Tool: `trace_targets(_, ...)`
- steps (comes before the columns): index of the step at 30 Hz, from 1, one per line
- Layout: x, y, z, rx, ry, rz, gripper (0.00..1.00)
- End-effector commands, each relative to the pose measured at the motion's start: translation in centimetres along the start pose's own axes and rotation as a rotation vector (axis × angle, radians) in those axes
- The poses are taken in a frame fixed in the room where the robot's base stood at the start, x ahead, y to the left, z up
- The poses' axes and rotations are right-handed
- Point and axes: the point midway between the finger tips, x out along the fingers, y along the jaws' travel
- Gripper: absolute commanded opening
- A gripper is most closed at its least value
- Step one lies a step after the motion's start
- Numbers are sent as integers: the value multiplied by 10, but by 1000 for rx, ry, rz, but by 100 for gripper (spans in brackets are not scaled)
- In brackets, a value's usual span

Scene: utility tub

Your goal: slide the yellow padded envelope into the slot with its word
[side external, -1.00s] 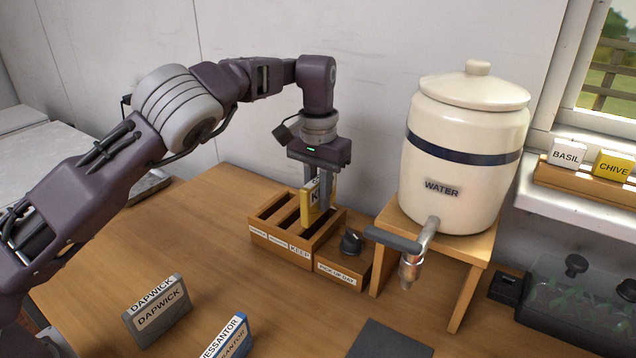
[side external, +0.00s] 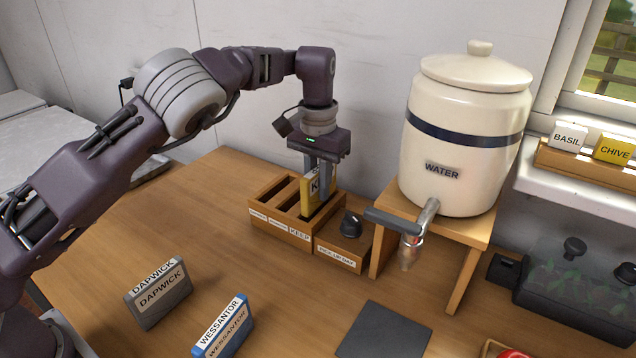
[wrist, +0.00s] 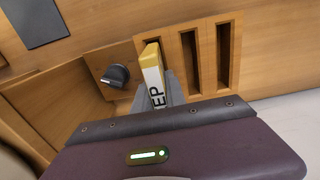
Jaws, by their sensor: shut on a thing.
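The yellow padded envelope (side external: 307,197) stands upright in my gripper (side external: 319,188), its white label partly hidden by the fingers. In the wrist view the envelope (wrist: 152,52) shows the letters "EP". My gripper is shut on it, above the wooden slot rack (side external: 272,224). The envelope's lower end is at the rack's right-hand slot, above the front label "KEEP" (side external: 299,235), and seems partly inside; the depth is hard to tell. The other two slots (wrist: 190,62) look empty. Their labels are too small to read.
A box with a black knob (side external: 350,224) stands right of the rack, close to it. The water crock (side external: 465,150) and its tap (side external: 412,243) are farther right. A grey DAPWICK item (side external: 160,295) and a blue WESSANTOR item (side external: 225,328) stand in front.

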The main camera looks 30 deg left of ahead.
Motion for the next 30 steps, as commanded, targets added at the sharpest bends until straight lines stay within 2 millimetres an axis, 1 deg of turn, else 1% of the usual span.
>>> trace_targets(30, 21, 0, 0, -1, -2, -1, 0)
